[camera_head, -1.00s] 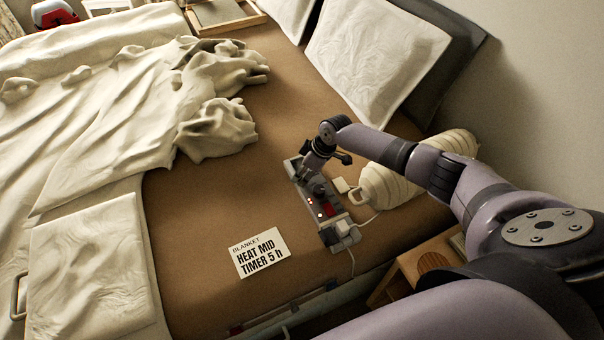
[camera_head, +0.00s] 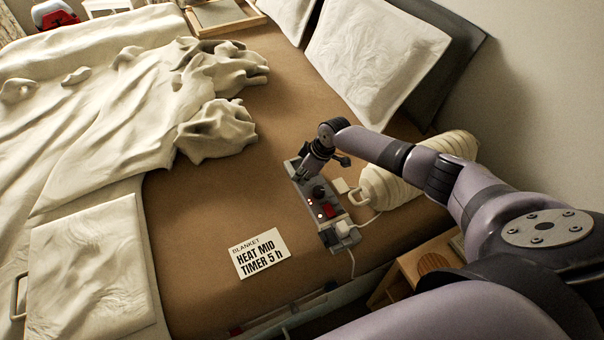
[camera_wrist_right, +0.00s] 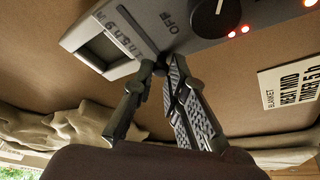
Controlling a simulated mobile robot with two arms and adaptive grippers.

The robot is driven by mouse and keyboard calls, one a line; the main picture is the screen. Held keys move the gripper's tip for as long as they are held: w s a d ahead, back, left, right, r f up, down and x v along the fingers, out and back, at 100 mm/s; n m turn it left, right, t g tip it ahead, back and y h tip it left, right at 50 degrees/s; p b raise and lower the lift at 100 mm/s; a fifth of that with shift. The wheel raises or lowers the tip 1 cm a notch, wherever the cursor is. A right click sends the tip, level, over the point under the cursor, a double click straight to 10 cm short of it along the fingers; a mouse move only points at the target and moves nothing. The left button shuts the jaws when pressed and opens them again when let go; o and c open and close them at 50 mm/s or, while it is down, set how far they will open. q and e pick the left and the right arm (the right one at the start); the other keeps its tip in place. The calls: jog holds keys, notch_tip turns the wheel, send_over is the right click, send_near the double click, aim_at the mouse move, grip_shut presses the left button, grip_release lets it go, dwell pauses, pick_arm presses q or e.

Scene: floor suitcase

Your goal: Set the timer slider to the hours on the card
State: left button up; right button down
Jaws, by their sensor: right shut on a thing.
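The grey control box (camera_head: 331,222) lies on the brown bed sheet, with a black dial (camera_head: 319,191), red lights and a red switch. The white card (camera_head: 260,253) beside it reads "BLANKET, HEAT MID, TIMER 5 h"; it also shows in the wrist view (camera_wrist_right: 290,90). My right gripper (camera_head: 302,177) is at the far end of the box. In the wrist view my right gripper (camera_wrist_right: 163,66) is shut at the box's edge by a strip of printed marks, on a small part, seemingly the timer slider, mostly hidden between the fingertips. Its exact setting cannot be read. My left gripper is not in view.
Pillows (camera_head: 375,55) are behind. A rumpled blanket (camera_head: 100,110) covers the left. A cable hangs from the box's near end. The sheet around the card is clear.

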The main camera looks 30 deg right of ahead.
aim_at(313, 179)
dwell(0.5)
jog(key=d+b, duration=0.1)
jog(key=d, duration=0.2)
jog(key=shift+s+d+f+b, duration=0.15)
jog(key=shift+d+b, duration=0.15)
jog(key=shift+b, duration=0.05)
jog(key=shift+d, duration=0.45)
jog(key=c, duration=1.6)
grip_release()
jog(key=shift+a, duration=0.1)
